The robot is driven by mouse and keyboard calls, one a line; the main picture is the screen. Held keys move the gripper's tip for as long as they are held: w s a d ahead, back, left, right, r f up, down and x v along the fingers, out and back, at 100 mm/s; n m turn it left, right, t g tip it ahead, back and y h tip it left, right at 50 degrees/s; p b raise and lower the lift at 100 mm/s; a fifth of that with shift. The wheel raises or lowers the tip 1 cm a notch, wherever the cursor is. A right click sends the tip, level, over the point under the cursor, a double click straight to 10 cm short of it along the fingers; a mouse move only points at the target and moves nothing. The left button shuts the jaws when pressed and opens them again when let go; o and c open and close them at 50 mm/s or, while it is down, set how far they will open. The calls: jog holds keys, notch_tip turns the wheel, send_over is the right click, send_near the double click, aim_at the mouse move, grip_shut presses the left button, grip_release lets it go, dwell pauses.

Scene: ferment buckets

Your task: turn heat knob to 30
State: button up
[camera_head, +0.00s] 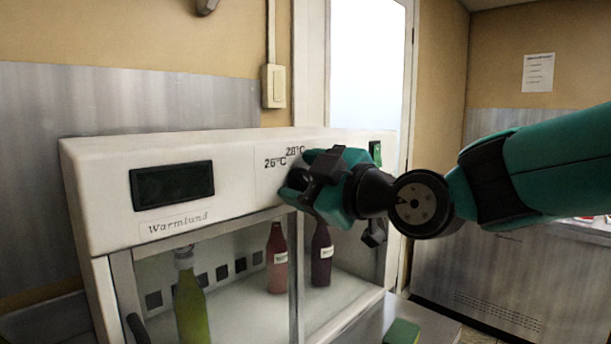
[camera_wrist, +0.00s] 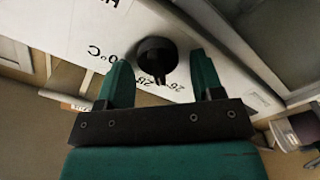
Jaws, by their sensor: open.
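The black heat knob (camera_wrist: 157,58) sits on the white front panel of the warming cabinet (camera_head: 235,185). In the wrist view its pointer ridge aims down toward my gripper, near the printed 26 and 28 marks. A further mark ending in 0°C shows left of it. My gripper (camera_wrist: 162,75) is open, with one green finger on each side of the knob; I cannot tell whether either finger touches it. In the head view my gripper (camera_head: 300,182) covers the knob, and only the 26°C and 28°C marks show beside it.
A dark display (camera_head: 172,185) and a Warmlund label are on the panel's left. A green switch (camera_head: 375,153) is at its right end. Behind the glass below stand a yellow-green bottle (camera_head: 190,305), a red bottle (camera_head: 277,262) and a dark bottle (camera_head: 321,258). A green sponge-like block (camera_head: 402,332) lies in front.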

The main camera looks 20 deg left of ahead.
jog(key=shift+c, duration=0.2)
jog(key=c, duration=0.8)
jog(key=shift+m, duration=0.4)
jog(key=m+b, duration=0.2)
jog(key=m, duration=0.1)
jog(key=shift+w+m, duration=0.15)
jog(key=shift+m, duration=0.25)
jog(key=m+b, duration=0.1)
jog(key=m, duration=0.3)
jog(key=shift+w+d+b, duration=0.15)
jog(key=shift+b, duration=0.15)
jog(key=m, duration=0.5)
jog(key=shift+w, duration=0.15)
jog(key=shift+w+d+m, duration=0.1)
jog(key=shift+w+m, duration=0.05)
jog(key=shift+m, duration=2.05)
